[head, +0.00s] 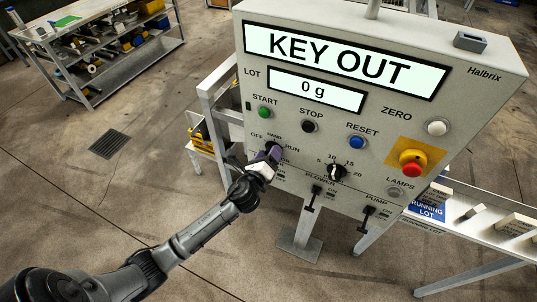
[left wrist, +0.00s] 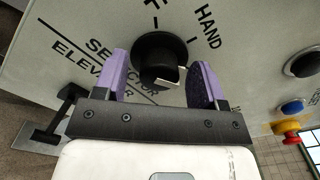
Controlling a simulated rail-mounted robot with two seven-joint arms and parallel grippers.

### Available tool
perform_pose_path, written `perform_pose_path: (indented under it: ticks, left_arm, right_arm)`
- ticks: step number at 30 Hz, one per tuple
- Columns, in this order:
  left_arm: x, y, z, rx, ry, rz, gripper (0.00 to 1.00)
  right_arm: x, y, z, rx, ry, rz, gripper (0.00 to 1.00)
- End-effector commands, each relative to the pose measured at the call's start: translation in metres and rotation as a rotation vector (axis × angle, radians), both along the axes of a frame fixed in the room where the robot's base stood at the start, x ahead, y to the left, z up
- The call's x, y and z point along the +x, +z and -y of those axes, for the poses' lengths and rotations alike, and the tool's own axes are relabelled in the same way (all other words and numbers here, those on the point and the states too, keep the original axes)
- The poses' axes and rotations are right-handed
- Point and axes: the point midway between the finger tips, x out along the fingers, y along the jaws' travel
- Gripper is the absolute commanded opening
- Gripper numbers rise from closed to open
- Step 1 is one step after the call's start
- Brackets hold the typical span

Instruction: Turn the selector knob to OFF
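The black selector knob (left wrist: 158,55) sits on the grey panel, with a white mark on its lower right side in the left wrist view. The HAND label (left wrist: 208,27) is at its upper right there. In the head view the OFF, HAND and RUN labels surround the knob (head: 274,147), which is partly hidden by my gripper. My left gripper (head: 268,156) is at the knob. In the left wrist view its purple fingers (left wrist: 160,82) are apart, one on each side of the knob, with gaps visible. My right gripper is not in view.
The control panel's display (head: 340,60) reads KEY OUT, with 0 g below. A green START button (head: 264,112), a black STOP button (head: 309,126), a dial (head: 337,172) and a red emergency button (head: 412,164) are nearby. Toggle levers (head: 313,198) sit below.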

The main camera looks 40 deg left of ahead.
Motion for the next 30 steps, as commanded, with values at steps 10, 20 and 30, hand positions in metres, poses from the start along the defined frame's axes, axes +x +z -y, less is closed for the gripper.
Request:
perform_pose_path:
  ticks: [10, 20, 30]
  left_arm:
    - [-0.0003, -0.0001, -0.0001, 0.000, 0.000, 0.000, 0.31]
    - [-0.0003, -0.0002, -0.0001, -0.010, 0.001, 0.002, 0.15]
    - [-0.0006, -0.0004, -0.0006, -0.180, 0.002, 0.049, 0.15]
  right_arm:
    - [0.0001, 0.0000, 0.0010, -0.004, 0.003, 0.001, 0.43]
    - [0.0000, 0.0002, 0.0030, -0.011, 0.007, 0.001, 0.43]
    - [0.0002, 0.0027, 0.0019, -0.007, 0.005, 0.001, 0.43]
